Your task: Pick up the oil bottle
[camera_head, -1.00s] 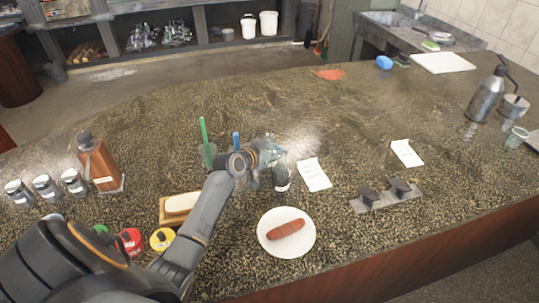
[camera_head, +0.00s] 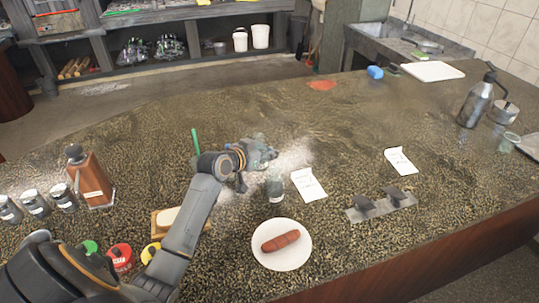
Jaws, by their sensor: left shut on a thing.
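My left gripper (camera_head: 264,154) reaches in from the left over the middle of the counter and is shut. A small dark glass bottle with a pale label, which I take as the oil bottle (camera_head: 275,189), stands out just below the fingers, upright. The gripper hides its top, and I cannot tell whether its base touches the counter. My right gripper is not in view.
A white plate (camera_head: 261,258) with a sausage (camera_head: 281,241) is in front of the bottle. A green stick (camera_head: 196,142) stands behind my left wrist.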

